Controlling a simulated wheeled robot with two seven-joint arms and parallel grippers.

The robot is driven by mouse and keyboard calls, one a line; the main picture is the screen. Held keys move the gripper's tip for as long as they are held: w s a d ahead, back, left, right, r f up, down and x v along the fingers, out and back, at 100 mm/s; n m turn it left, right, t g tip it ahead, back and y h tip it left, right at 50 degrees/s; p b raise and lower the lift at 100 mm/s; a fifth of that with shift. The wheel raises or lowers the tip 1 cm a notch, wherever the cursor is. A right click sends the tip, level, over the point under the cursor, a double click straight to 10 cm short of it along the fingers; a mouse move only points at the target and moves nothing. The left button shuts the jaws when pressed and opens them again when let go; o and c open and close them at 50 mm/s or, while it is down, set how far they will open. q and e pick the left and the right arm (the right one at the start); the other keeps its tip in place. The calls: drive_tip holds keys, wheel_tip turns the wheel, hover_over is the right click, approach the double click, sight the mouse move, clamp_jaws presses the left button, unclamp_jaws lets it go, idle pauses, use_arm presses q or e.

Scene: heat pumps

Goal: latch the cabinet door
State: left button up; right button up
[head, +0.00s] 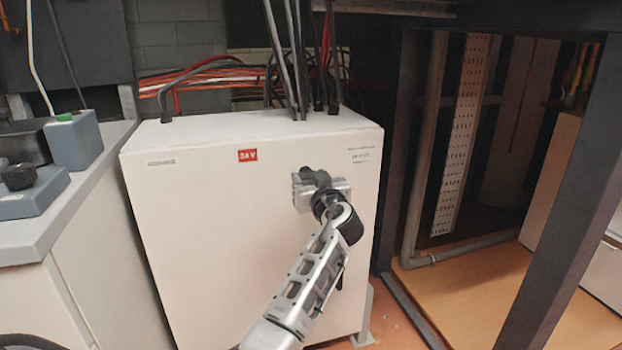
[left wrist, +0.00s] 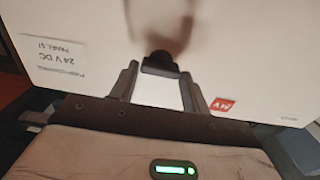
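The white cabinet (head: 230,250) stands upright in the middle of the head view, its door side facing me with a red 24 V label. My left gripper (head: 310,178) is at the upper right of this door. In the left wrist view, a dark latch knob (left wrist: 160,63) sits on the white door (left wrist: 90,25), with a blurred shadow above it. The two fingers of my left gripper (left wrist: 160,78) are apart on either side of the knob; I cannot tell whether they touch it. My gripper hides the knob in the head view. My right gripper is not in view.
Black cables (head: 290,60) rise from the cabinet top, with red and orange ones behind. A grey-topped counter (head: 100,150) with boxes stands close on the left. A dark metal frame post (head: 575,210) stands on the right. Some floor shows at the cabinet's lower right.

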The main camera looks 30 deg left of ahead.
use_arm(q)
drive_tip(key=c, duration=0.4)
